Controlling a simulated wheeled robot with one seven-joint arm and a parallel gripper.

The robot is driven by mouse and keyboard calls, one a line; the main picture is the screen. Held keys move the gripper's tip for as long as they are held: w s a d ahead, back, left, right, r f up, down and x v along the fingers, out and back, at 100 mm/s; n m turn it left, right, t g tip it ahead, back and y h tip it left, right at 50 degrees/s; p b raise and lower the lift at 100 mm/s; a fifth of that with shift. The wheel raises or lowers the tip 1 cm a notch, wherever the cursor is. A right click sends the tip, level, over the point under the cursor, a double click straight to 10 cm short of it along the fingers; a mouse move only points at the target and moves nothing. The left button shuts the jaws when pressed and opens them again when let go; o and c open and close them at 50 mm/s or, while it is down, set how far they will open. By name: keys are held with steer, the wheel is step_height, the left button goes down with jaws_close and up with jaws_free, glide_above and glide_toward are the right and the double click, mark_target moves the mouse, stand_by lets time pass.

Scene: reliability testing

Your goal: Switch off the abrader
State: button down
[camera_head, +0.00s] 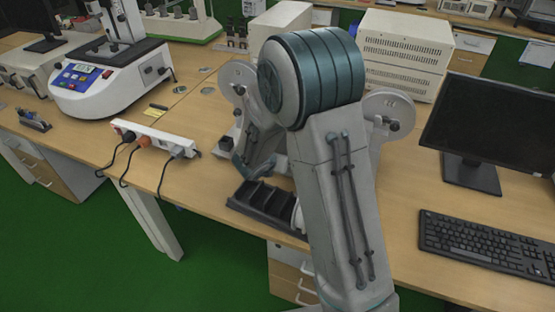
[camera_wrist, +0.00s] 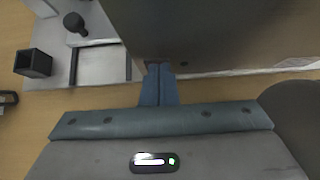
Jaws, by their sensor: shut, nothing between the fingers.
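A grey machine with two round discs, which I take to be the abrader (camera_head: 388,107), stands on the bench behind my arm. My arm hides most of its middle, and I cannot make out its switch. My gripper (camera_wrist: 159,72) is shut and empty in the wrist view, its blue-grey fingers together. The fingertips are at the lower edge of a large grey surface (camera_wrist: 215,30); I cannot tell whether they touch it.
A black compartment tray (camera_head: 270,200) lies at the bench's front edge. A white power strip (camera_head: 155,138) with plugged cables lies left. A white tester (camera_head: 110,85) with a blue panel stands farther left. A monitor (camera_head: 490,125) and keyboard (camera_head: 485,243) are right.

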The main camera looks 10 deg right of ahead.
steer(key=v, duration=1.3)
steer(key=shift+p, duration=0.45)
steer(key=shift+s+a+f, duration=0.1)
steer(key=shift+s, duration=0.05)
